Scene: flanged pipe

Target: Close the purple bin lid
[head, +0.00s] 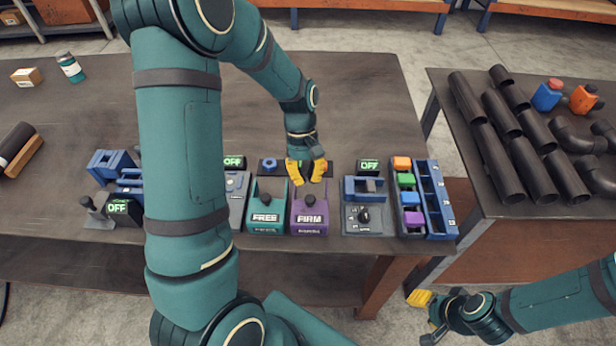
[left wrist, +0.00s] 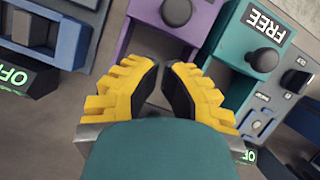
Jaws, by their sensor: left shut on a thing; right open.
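The purple bin (head: 309,222), marked FIRM, stands on the long dark table with a black knob on its top. It also shows at the top of the left wrist view (left wrist: 146,34). My left gripper (head: 307,181) has its yellow fingers at the bin's far edge, behind the knob. In the left wrist view its fingertips (left wrist: 163,66) are close together by the purple top. It is shut on what appears to be the purple lid; the gripped part is mostly hidden. My right gripper (head: 427,312) is open and empty at the lower right, away from the bin.
The teal bin (head: 266,222), marked FREE, stands close left of the purple one. A grey switch box (head: 362,218) and a blue rack (head: 434,200) with coloured blocks are on the right. Black pipes (head: 495,130) lie on the other table. A floor gap separates the tables.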

